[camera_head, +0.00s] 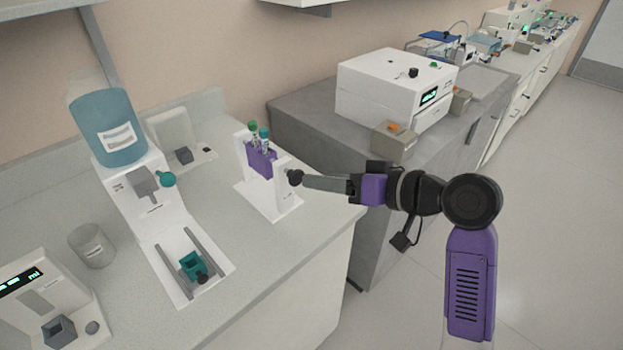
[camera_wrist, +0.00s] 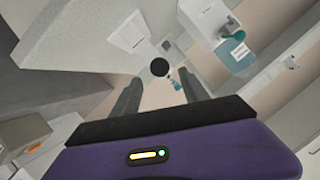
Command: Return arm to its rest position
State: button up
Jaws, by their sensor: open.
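My gripper (camera_head: 307,182) reaches left from my purple and black arm over the bench's right edge. Its two grey fingers are open, and they also show in the wrist view (camera_wrist: 161,80). A black round knob (camera_head: 294,177) on the white stand (camera_head: 284,204) is right at the fingertips in the head view. In the wrist view the knob (camera_wrist: 160,67) appears in the gap, apart from both fingers. The stand holds a purple rack (camera_head: 261,159) with tubes (camera_head: 254,136) with green and teal caps. The gripper holds nothing that I can see.
On the bench are a dispenser with a blue tank (camera_head: 107,130), a teal holder (camera_head: 193,265) between rails, a grey cup (camera_head: 92,245) and a display device (camera_head: 45,300). A white machine (camera_head: 393,90) and small box (camera_head: 394,142) stand on the grey counter. Floor at right is clear.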

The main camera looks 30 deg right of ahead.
jog(key=shift+v, duration=0.8)
jog(key=w+d+r+m+t+h, duration=0.2)
jog(key=w+d+r+t+h, duration=0.1)
jog(key=d+r+t+h, duration=0.15)
jog(key=s+d+f+m+t+h, duration=0.1)
jog(key=s+d+f+m+h, duration=0.25)
jog(key=s+f, duration=0.2)
jog(key=s+a+f+n+g, duration=0.1)
jog(key=s+a+f+n, duration=0.1)
jog(key=s, duration=0.9)
jog(key=s+a+f+n+g, duration=0.1)
jog(key=s+a+f, duration=0.4)
jog(key=s, duration=0.6)
jog(key=s+a+f+n+g+y, duration=0.1)
jog(key=s+a+f+n, duration=0.2)
jog(key=s, duration=0.8)
jog(key=a+f, duration=0.1)
jog(key=a, duration=0.1)
jog(key=shift+a+f, duration=0.15)
jog(key=shift+a, duration=0.1)
